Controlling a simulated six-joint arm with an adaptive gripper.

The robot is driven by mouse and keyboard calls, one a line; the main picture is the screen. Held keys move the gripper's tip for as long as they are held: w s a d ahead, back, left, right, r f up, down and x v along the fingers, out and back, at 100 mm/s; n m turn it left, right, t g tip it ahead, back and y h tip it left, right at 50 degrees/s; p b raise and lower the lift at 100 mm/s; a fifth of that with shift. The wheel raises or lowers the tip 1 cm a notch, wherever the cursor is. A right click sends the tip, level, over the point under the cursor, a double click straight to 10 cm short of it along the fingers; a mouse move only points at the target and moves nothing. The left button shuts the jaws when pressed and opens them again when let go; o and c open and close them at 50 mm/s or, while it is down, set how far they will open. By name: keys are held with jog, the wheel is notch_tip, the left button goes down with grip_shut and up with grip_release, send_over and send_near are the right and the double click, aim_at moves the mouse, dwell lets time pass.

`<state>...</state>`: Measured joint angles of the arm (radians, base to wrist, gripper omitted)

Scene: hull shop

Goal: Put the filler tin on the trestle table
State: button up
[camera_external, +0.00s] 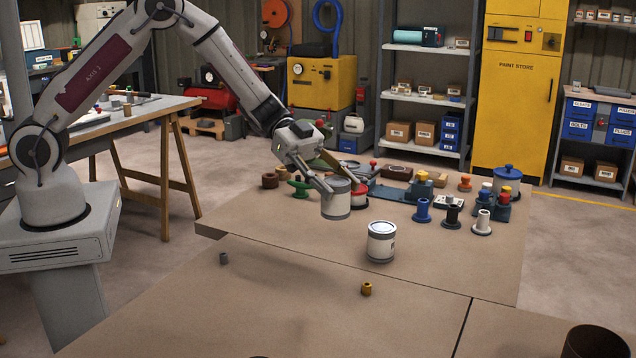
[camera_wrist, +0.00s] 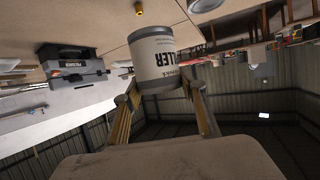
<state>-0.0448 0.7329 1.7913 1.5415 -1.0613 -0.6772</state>
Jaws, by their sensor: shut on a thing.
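The filler tin (camera_external: 336,203) is a grey-white can with a light label. In the wrist view the filler tin (camera_wrist: 153,55) appears upside down, with dark lettering that partly reads FILLER. My gripper (camera_external: 341,184) is shut on it and holds it above the brown worktop. In the wrist view one finger of my gripper (camera_wrist: 159,85) is on each side of the can. The trestle table (camera_external: 173,103), with a grey top and wooden legs, stands behind my arm at the left. Its top is partly hidden by the arm and bears some small items.
A similar white tin (camera_external: 381,242) stands on the brown worktop (camera_external: 300,290), just right of and below the held tin. Several spools, pots and blocks crowd the worktop's far side. A small brass piece (camera_external: 367,289) and a grey piece (camera_external: 223,258) lie nearer. The front-left worktop is mostly clear.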

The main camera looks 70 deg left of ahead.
jog(key=s+d+f+m+g+h, duration=0.1)
jog(key=s+m+g, duration=0.3)
jog(key=s, duration=0.5)
jog(key=shift+d+f+g, duration=0.2)
jog(key=shift+f+g, duration=0.05)
jog(key=shift+g, duration=0.25)
notch_tip(320, 180, down, 6)
jog(key=shift+f, duration=0.15)
jog(key=shift+f, duration=0.1)
dwell(0.4)
jog(key=shift+f, duration=1.75)
jog(key=shift+f, duration=0.15)
